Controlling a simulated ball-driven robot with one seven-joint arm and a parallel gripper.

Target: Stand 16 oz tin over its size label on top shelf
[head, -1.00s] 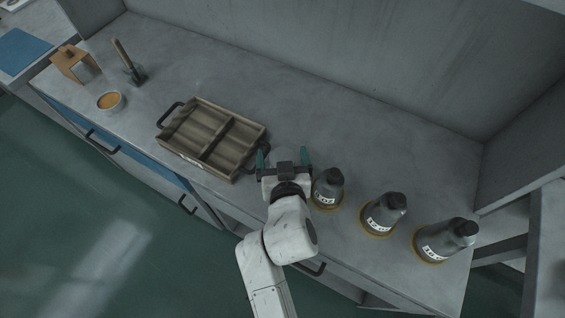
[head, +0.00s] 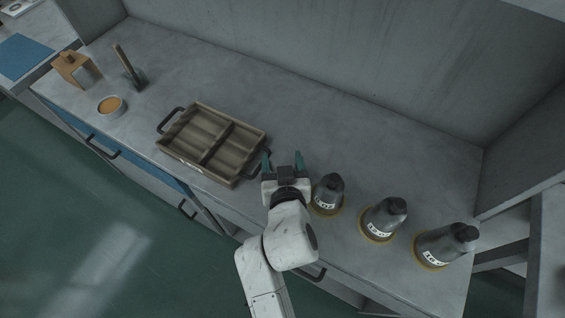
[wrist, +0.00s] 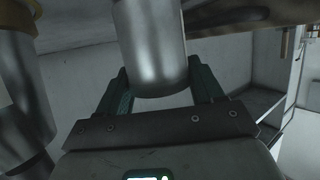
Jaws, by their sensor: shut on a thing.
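Three grey metal vessels with dark necks and white size labels stand on the counter: the left one (head: 328,190), the middle one (head: 382,217) and the right one (head: 445,244). My gripper (head: 283,162) is left of the left vessel, near the tray's right end. In the wrist view, a smooth grey metal cylinder (wrist: 153,45) shows between the two green fingers of my gripper (wrist: 163,82), which is shut on it. No label shows on this cylinder, and its top is cut off. I cannot make it out in the head view.
A wooden tray (head: 237,127) with dark handles lies left of my gripper. Further left are a round container with orange contents (head: 112,106), a mallet-like tool (head: 128,65) and a wooden stand (head: 73,66). The counter behind the tray and vessels is clear.

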